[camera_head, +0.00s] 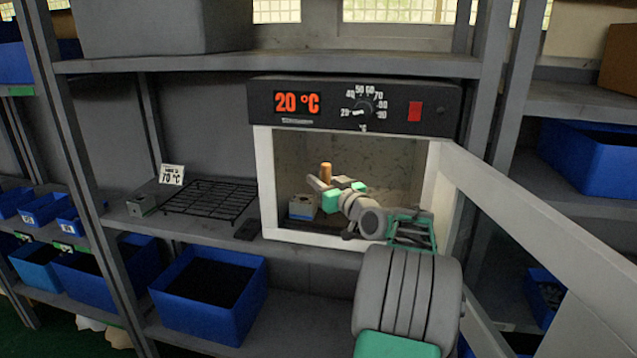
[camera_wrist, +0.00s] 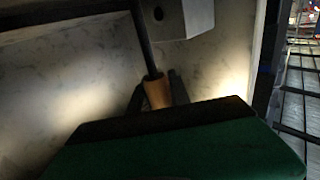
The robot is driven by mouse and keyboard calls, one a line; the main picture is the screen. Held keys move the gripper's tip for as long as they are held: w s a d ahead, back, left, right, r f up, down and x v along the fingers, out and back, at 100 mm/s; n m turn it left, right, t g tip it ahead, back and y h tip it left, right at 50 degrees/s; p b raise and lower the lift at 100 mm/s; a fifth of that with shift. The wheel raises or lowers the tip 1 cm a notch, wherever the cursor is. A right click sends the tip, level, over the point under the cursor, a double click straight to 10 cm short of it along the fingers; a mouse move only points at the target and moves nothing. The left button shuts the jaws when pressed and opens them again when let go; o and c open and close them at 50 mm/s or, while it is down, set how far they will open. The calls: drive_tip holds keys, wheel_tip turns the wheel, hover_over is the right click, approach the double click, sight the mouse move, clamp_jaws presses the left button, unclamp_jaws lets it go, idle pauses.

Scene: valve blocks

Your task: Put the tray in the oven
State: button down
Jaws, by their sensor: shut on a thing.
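The oven (camera_head: 350,110) stands on the middle shelf with its door (camera_head: 540,215) swung open to the right. My arm reaches through its opening, and my gripper (camera_head: 324,183) is inside the chamber. My gripper is shut on a tan handle (camera_head: 325,170), which also shows between the dark fingers in the wrist view (camera_wrist: 157,94). A dark rod (camera_wrist: 143,42) runs from the handle past a grey block with a hole (camera_wrist: 187,18). A grey block (camera_head: 302,208) also shows inside the oven, left of my gripper. The tray's body cannot be made out clearly.
The oven display reads 20 °C; a dial (camera_head: 365,107) and red switch (camera_head: 415,111) are beside it. A black wire rack (camera_head: 212,199) lies on the shelf at left, near a 70 °C sign (camera_head: 172,174) and small grey block (camera_head: 141,206). Blue bins (camera_head: 207,310) stand below.

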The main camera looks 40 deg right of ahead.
drive_tip(key=c, duration=1.7)
unclamp_jaws()
drive_tip(key=shift+f, duration=0.2)
drive_tip(key=o, duration=0.5)
drive_tip(key=shift+a, duration=0.1)
drive_tip(key=shift+r, duration=0.15)
drive_tip(key=s+b, duration=0.1)
drive_tip(key=s, duration=0.1)
drive_tip(key=s+b, duration=0.2)
drive_tip(key=s, duration=0.1)
drive_tip(key=s+a+b, duration=0.1)
drive_tip(key=s, duration=0.1)
drive_tip(key=shift+s, duration=0.2)
drive_tip(key=shift+r, duration=0.1)
